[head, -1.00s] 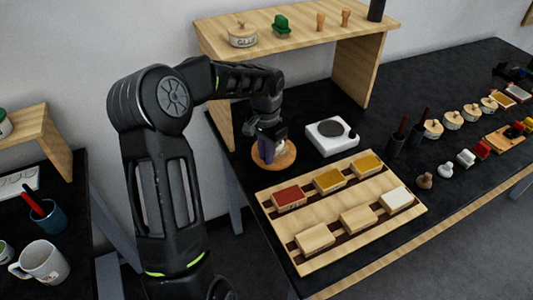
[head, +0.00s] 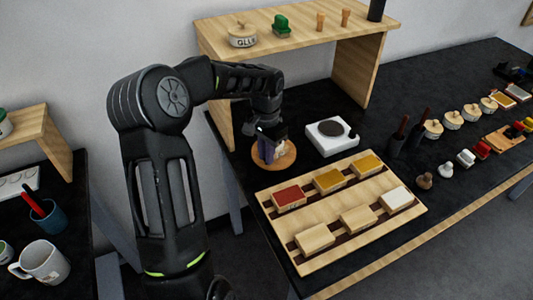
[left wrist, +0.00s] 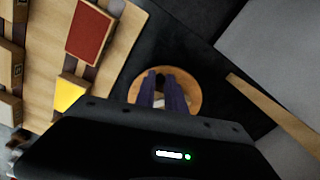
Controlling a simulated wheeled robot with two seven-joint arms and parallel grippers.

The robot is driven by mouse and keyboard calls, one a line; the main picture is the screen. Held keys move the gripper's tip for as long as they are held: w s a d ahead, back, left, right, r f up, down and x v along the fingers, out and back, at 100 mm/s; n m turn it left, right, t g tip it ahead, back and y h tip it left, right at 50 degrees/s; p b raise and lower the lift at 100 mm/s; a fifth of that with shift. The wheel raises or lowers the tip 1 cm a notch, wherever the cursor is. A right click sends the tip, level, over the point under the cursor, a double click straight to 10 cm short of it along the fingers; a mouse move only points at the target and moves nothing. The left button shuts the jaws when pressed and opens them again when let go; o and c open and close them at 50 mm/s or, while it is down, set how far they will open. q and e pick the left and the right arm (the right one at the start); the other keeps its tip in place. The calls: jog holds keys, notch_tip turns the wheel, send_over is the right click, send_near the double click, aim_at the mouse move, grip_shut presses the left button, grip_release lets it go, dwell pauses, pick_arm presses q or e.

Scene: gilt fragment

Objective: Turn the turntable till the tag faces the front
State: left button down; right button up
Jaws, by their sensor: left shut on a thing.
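The turntable is a round, orange-brown wooden disc (head: 288,163) on the dark table, left of the white square device. It also shows in the left wrist view (left wrist: 190,88), below my fingers. My left gripper (head: 268,148) is over the disc with its purple fingers pointing down. In the left wrist view the fingers (left wrist: 162,92) are shut on a small, mostly hidden thing at the disc's middle, dark on top. A pale patch shows beside the fingers in the head view; I cannot tell whether it is the tag. My right gripper is out of view.
A white device with a dark round plate (head: 331,129) stands close to the right. A wooden rack (head: 293,225) with several coloured blocks lies in front. A wooden shelf (head: 290,30) stands behind, its left leg near my arm.

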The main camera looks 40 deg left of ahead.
pick_arm(q)
jog(key=shift+a+m, duration=0.15)
jog(key=shift+m, duration=0.35)
jog(key=shift+a+m, duration=0.35)
jog(key=shift+m, duration=0.05)
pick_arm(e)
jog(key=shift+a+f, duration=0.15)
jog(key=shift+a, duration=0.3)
pick_arm(q)
jog(key=c, duration=1.4)
grip_release()
jog(key=shift+d, duration=0.1)
notch_tip(320, 180, up, 8)
jog(key=b, duration=0.1)
jog(key=shift+b, duration=0.4)
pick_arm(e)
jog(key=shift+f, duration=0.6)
